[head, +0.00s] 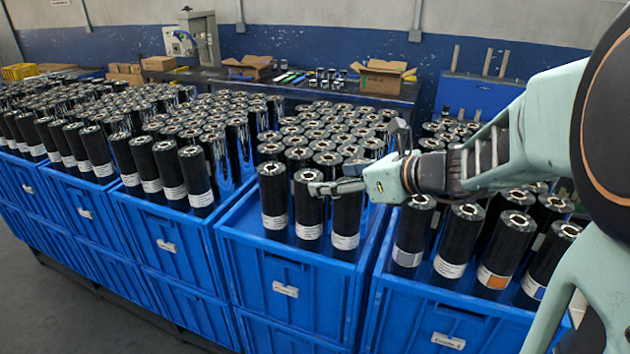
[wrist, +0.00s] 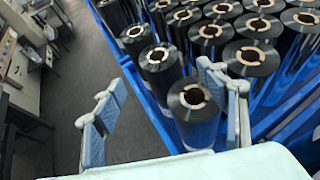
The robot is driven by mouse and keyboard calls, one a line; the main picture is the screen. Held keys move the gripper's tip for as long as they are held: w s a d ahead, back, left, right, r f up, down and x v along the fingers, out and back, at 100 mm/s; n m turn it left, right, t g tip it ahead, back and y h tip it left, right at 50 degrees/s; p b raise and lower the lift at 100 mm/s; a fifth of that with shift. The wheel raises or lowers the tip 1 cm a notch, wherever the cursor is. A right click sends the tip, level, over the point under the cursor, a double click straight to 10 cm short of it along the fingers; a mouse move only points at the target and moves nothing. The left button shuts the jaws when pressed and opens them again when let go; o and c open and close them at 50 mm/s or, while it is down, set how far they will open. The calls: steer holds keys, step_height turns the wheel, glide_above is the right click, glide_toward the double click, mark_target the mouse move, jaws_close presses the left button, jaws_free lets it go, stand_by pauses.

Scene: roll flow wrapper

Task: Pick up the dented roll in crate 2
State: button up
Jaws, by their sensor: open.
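Tall black rolls with white end labels stand upright in blue crates. My gripper (head: 335,178) is open over the front row of the middle crate (head: 290,265), close to the top of a front roll (head: 308,222). In the wrist view the two fingers (wrist: 162,82) are spread wide, with one roll (wrist: 195,122) beside the right finger and another roll (wrist: 160,72) beyond the gap. Nothing is held. I cannot make out a dent on any roll, and the crate tags are too small to read surely.
Crates packed with rolls (head: 90,155) run to the left, and another crate (head: 440,310) stands at the right with rolls bearing orange and blue labels. Rolls crowd behind the gripper. Open floor (wrist: 80,50) lies left of the crates in the wrist view. A bench with cardboard boxes (head: 382,80) stands behind.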

mark_target(314, 178)
steer(key=shift+x, duration=3.2)
steer(key=shift+r, duration=0.2)
steer(key=shift+c, duration=0.5)
jaws_close()
steer(key=shift+r, duration=0.15)
